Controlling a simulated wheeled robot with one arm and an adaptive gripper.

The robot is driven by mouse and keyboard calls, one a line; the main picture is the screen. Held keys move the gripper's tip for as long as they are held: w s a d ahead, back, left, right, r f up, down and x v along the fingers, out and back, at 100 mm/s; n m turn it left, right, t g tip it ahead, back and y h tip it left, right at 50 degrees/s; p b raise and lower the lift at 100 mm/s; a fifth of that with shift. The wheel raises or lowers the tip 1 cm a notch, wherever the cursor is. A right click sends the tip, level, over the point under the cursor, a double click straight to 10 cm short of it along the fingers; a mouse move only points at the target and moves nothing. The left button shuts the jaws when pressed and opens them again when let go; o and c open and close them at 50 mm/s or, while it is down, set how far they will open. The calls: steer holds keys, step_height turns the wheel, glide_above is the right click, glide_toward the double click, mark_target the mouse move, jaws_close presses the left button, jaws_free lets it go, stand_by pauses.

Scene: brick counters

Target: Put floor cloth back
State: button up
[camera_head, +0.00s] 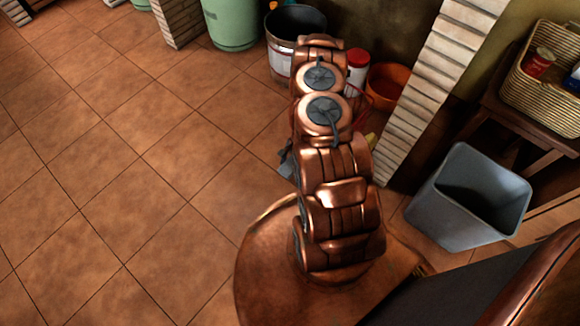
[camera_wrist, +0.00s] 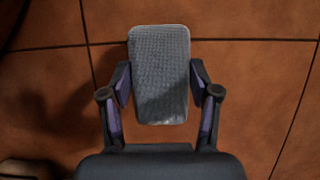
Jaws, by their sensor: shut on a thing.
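The floor cloth (camera_wrist: 158,50) is a grey, folded, waffle-textured rectangle in the wrist view. My gripper (camera_wrist: 160,78) is shut on it, with one dark finger against each long side. Tiled floor shows beyond the cloth; how far the cloth is above it I cannot tell. In the head view my copper arm stands in front, and only a small grey part of my gripper (camera_head: 286,160) shows at its left edge. The cloth cannot be made out there.
A brick pillar (camera_head: 430,90) and a grey bin (camera_head: 450,210) are at right. The tiled floor at left is clear.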

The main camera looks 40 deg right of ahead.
mark_target(291, 169)
steer(key=shift+s+f+b, duration=0.1)
steer(key=shift+f+b, duration=0.65)
steer(key=shift+f, duration=0.85)
steer(key=shift+f, duration=0.1)
steer(key=o, duration=1.2)
